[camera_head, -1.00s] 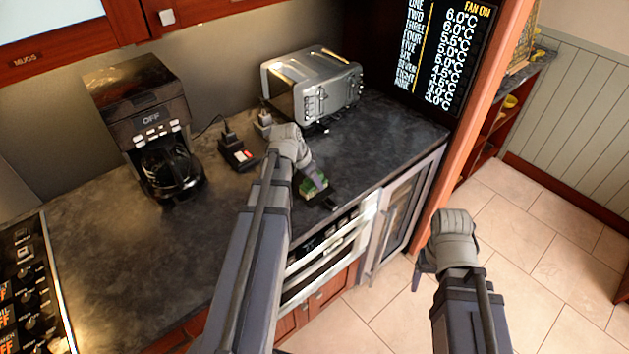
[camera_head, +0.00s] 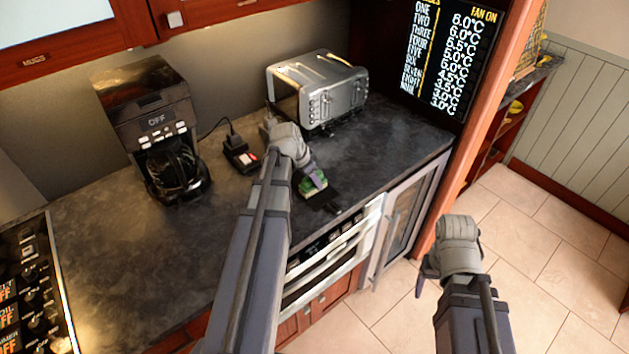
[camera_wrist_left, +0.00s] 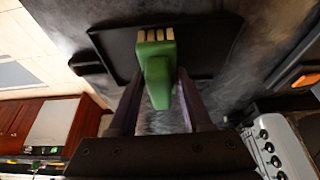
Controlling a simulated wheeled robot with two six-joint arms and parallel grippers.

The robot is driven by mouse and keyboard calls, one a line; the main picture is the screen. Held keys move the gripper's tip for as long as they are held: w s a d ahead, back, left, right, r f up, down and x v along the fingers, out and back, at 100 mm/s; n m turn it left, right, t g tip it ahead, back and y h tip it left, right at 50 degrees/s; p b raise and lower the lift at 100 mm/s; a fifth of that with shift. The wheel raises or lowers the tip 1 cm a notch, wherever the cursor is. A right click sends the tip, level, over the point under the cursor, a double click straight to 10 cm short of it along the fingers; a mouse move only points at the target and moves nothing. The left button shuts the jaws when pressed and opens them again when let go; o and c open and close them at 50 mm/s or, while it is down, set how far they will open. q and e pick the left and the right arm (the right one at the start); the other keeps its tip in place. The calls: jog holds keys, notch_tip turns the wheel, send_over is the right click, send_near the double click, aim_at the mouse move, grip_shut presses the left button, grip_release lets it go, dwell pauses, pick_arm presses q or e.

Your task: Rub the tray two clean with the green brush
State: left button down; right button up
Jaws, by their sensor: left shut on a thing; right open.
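My left gripper (camera_head: 312,178) is shut on the green brush (camera_wrist_left: 157,75), low over the counter in front of the toaster. In the left wrist view, the brush lies between the two fingers (camera_wrist_left: 158,90), its pale bristles over a black tray (camera_wrist_left: 215,45). I cannot tell whether the bristles touch the tray. In the head view, the brush (camera_head: 313,186) shows as a small green patch, and the dark tray (camera_head: 328,203) is mostly hidden by my gripper. My right gripper (camera_head: 430,272) is open and empty over the floor, right of the counter.
A silver toaster (camera_head: 325,95) stands behind my left gripper. A coffee maker (camera_head: 160,135) and a small dark charger-like device (camera_head: 240,157) are further left. The microwave drawer (camera_head: 330,258) is below the counter edge. The counter at left is clear.

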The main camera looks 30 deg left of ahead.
pick_arm(q)
jog(key=shift+w+a, duration=0.15)
jog(key=shift+a, duration=0.2)
jog(key=shift+r, duration=0.1)
notch_tip(320, 180, up, 7)
jog(key=p, duration=0.7)
dwell(0.4)
